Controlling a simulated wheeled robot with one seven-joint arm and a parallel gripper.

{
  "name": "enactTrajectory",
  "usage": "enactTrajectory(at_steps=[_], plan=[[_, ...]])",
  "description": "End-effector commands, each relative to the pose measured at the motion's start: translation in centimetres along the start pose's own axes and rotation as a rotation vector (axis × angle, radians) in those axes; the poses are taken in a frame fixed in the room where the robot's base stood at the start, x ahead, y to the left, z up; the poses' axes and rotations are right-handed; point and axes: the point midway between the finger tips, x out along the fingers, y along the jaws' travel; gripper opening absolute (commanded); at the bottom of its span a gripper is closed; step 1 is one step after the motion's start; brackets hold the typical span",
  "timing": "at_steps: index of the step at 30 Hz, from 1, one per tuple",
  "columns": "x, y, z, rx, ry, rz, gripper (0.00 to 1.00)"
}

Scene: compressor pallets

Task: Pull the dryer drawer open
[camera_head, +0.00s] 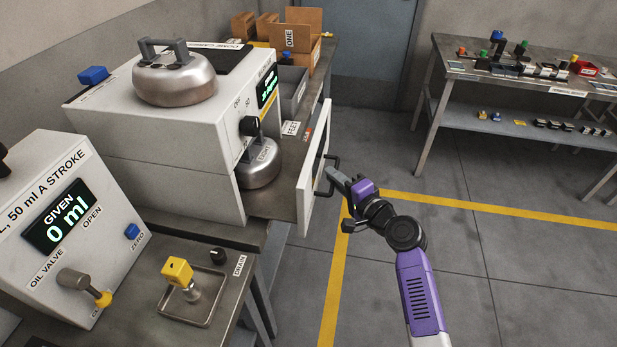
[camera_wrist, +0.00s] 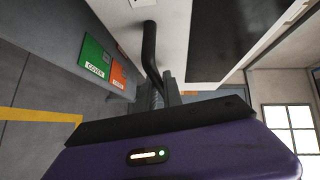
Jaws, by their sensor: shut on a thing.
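The dryer (camera_head: 165,140) is a white box on a grey bench, with a knob and a green display on its front. Its drawer front (camera_head: 313,170) stands well out from the body, so the drawer is open. A rounded metal compressor part (camera_head: 258,165) sits in the drawer, partly hidden by the dryer. The dark drawer handle (camera_head: 322,178) is on the outer face. My gripper (camera_head: 338,182) is shut on this handle. In the wrist view the black handle bar (camera_wrist: 150,50) runs down between the jaws (camera_wrist: 160,95).
Another metal compressor part (camera_head: 175,80) rests on the dryer top. An oil unit (camera_head: 60,230) reading 0 ml stands at the left front. A workbench (camera_head: 520,70) with parts is at the back right. The floor right of the drawer is clear.

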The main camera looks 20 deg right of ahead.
Motion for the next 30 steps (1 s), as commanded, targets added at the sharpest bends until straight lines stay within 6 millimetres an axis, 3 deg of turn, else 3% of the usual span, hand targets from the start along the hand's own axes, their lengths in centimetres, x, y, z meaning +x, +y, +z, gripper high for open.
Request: enactTrajectory(at_steps=[6,12,29,30], plan=[[-3.3,1.4,-3.2,0.000,0.002,0.004,0.00],[-5.1,1.7,-5.0,0.001,0.001,0.003,0.00],[-5.9,1.8,-5.8,0.000,-0.002,0.004,0.00],[-5.9,1.8,-5.8,0.000,-0.002,0.004,0.15]])
